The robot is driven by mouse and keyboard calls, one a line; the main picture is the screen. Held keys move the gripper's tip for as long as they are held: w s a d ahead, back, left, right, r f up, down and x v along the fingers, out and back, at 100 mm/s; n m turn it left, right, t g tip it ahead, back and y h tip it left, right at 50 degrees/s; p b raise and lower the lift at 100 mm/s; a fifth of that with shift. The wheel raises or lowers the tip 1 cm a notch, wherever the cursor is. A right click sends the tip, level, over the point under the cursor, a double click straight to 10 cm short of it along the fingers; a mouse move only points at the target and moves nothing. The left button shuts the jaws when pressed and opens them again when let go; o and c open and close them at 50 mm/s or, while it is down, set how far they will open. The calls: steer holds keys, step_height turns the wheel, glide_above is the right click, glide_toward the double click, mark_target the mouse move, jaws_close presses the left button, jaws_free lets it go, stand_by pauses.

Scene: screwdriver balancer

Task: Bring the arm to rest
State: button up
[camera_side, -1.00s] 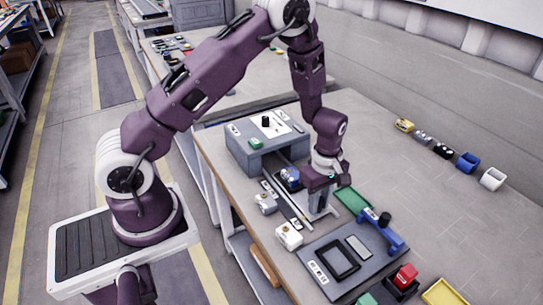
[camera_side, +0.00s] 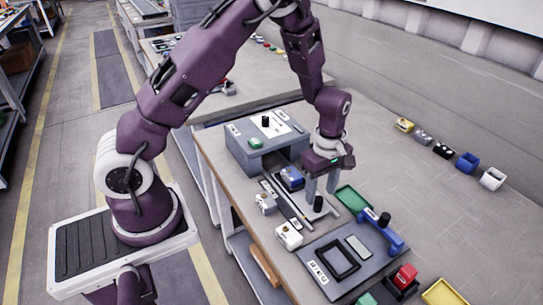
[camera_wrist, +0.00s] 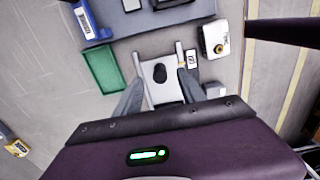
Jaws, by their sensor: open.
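My gripper (camera_side: 321,190) is open and points down, in the middle of the bench. In the side view, a small black piece (camera_side: 318,204) stands on a pale plate just below the fingers. In the wrist view, the fingers of my gripper (camera_wrist: 160,80) are apart, and the black piece (camera_wrist: 160,73) shows on the pale plate (camera_wrist: 150,91) between and below them. Nothing is held. I cannot tell the exact height gap between the fingertips and the piece.
A grey raised stand (camera_side: 245,150) is behind left, with a blue-and-white block (camera_side: 291,178) beside it. A green tray (camera_side: 353,199) and a blue bracket (camera_side: 385,232) with a black top are to the right. A dark panel (camera_side: 325,278) lies in front. Several small coloured holders line the back right.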

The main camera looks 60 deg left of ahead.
steer(key=shift+r, duration=1.35)
steer(key=s+d+r+m+t, duration=0.1)
steer(key=s+r+m, duration=0.2)
steer(key=r, duration=0.3)
steer(key=s+r+m+t+h, duration=0.1)
steer(key=s+r+m, duration=0.2)
steer(key=r, duration=0.3)
steer(key=s+d+r+m+t, duration=0.1)
steer(key=s+r+m, duration=0.2)
steer(key=r, duration=0.4)
steer(key=s+r+m+t, duration=0.1)
steer(key=s+r+m, duration=0.1)
steer(key=s+m, duration=0.2)
steer(key=s+a+r+m+t+y, duration=0.1)
steer(key=s+m, duration=0.4)
steer(key=s, duration=0.5)
steer(key=shift+s+a+r+t, duration=0.2)
steer(key=shift+a+r+t, duration=0.1)
steer(key=shift+r, duration=0.25)
